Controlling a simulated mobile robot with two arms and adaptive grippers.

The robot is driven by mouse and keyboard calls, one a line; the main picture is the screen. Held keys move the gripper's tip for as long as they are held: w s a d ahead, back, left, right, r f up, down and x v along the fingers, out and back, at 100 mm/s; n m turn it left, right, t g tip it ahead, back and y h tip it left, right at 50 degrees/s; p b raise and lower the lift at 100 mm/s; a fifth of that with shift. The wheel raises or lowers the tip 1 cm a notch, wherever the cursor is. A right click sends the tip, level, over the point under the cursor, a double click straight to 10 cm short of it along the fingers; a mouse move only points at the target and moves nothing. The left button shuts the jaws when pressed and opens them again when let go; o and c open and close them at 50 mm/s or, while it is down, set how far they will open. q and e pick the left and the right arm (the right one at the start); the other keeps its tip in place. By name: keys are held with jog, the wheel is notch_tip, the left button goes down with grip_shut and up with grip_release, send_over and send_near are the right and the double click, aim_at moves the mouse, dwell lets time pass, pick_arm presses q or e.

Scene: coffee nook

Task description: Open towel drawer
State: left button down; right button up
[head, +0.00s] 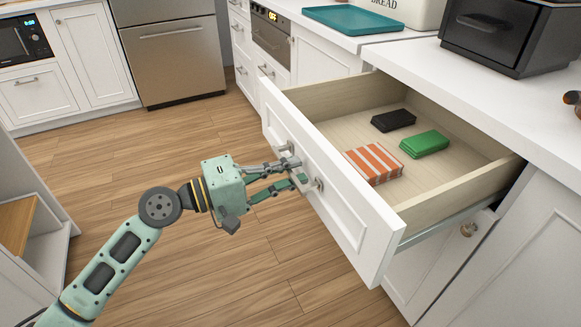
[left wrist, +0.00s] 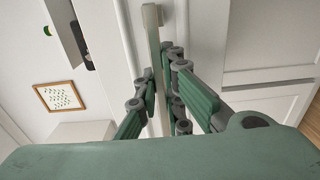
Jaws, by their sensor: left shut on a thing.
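The towel drawer (head: 340,192) is pulled well out of the white counter, and its inside shows in the head view. A striped orange and white towel (head: 374,163), a green towel (head: 424,144) and a black towel (head: 393,120) lie folded in it. My left gripper (head: 294,170) is at the drawer front, shut on the metal bar handle (head: 317,183). In the left wrist view the handle (left wrist: 152,45) runs between the fingers of my left gripper (left wrist: 165,95). My right gripper is in neither view.
A dark bread-box-like appliance (head: 508,37) and a teal tray (head: 352,19) stand on the counter. Below the open drawer is a cabinet with a round knob (head: 468,229). The wooden floor (head: 200,130) left of the drawer is clear. A steel dishwasher (head: 172,50) stands at the back.

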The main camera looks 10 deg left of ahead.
pick_arm(q)
jog(key=c, duration=1.9)
grip_release()
jog(key=shift+o, duration=0.2)
jog(key=v, duration=1.2)
